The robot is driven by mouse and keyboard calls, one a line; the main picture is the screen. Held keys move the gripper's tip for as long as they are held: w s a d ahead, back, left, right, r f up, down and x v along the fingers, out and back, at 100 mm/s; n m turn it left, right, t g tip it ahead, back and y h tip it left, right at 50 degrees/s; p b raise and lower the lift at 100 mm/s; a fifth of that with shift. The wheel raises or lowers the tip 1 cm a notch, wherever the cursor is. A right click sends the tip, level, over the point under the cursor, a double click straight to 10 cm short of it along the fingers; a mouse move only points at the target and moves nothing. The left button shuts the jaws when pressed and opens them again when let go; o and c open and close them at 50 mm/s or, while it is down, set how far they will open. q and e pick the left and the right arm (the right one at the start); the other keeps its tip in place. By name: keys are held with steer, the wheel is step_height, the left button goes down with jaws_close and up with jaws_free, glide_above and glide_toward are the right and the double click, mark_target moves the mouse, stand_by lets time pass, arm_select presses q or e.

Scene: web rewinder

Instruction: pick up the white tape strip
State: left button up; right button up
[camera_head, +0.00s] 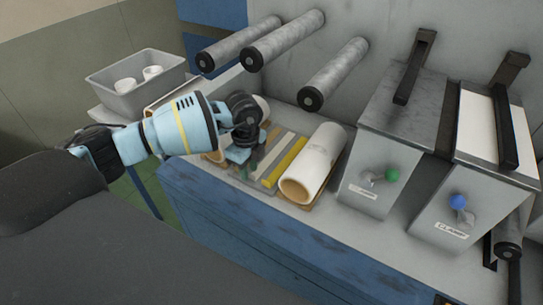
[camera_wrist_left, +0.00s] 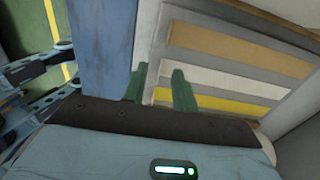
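The white tape strip (camera_head: 274,157) lies on a grey tray (camera_head: 262,188) between a tan strip (camera_head: 268,139) and a yellow strip (camera_head: 287,161). In the left wrist view the white strip (camera_wrist_left: 235,82) runs to the right from behind a green finger, between the tan strip (camera_wrist_left: 240,50) and the yellow strip (camera_wrist_left: 215,104). My left gripper (camera_head: 244,170) is over the left end of the strips. In its wrist view the fingers (camera_wrist_left: 159,85) are apart with nothing between them. Their height above the tray is unclear. My right gripper is not in view.
A white roll (camera_head: 318,160) lies right of the tray. Two grey clamp boxes (camera_head: 385,150) stand further right. Several grey rollers (camera_head: 335,75) stick out above. A grey bin (camera_head: 135,85) with white cups is at the left. The blue cabinet (camera_head: 230,215) edge is in front.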

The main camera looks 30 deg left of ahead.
arm_select(q)
steer(key=shift+f, duration=0.7)
steer(key=shift+c, duration=0.5)
jaws_close()
steer(key=shift+r, duration=0.15)
